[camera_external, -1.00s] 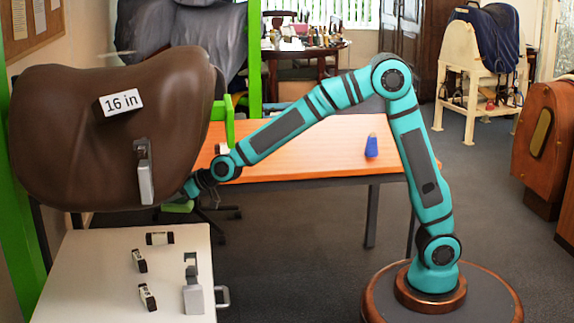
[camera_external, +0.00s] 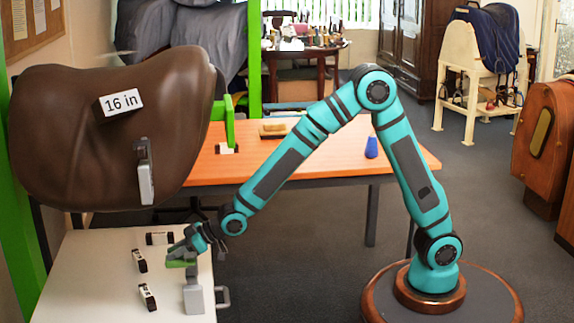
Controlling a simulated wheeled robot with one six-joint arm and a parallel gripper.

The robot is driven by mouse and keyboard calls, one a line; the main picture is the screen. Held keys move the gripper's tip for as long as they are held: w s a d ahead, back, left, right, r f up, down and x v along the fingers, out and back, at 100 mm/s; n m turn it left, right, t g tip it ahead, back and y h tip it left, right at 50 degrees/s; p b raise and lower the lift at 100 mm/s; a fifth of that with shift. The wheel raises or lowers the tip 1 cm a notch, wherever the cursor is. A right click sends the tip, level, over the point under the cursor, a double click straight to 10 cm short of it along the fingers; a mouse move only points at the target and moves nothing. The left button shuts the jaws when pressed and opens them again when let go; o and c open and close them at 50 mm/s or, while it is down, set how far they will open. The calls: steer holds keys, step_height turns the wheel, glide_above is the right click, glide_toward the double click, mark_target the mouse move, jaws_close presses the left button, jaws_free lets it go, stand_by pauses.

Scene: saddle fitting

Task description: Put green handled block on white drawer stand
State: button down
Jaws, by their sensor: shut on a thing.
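My gripper (camera_external: 178,253) is shut on the green handled block (camera_external: 181,263), and the fingers partly hide it. Only a small flat green part shows. The block is over the white drawer stand (camera_external: 90,280) at lower left, just behind the grey metal piece. I cannot tell whether it touches the top. The stand has a pale flat top and a grey handle (camera_external: 223,297) on its right side.
On the stand are a grey metal piece (camera_external: 193,299) and several small black-and-white pieces (camera_external: 148,297). A large brown saddle (camera_external: 75,150) labelled 16 in hangs above its back. The orange table (camera_external: 320,165) behind holds a blue object (camera_external: 371,148). The stand's front left is clear.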

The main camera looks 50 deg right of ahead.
mark_target(177, 263)
steer(key=shift+f, duration=2.15)
steer(key=shift+f, duration=0.15)
steer(key=c, duration=1.2)
jaws_free()
steer(key=shift+r, duration=0.2)
steer(key=v, duration=1.2)
steer(key=shift+f, duration=0.1)
steer(key=shift+d, duration=0.1)
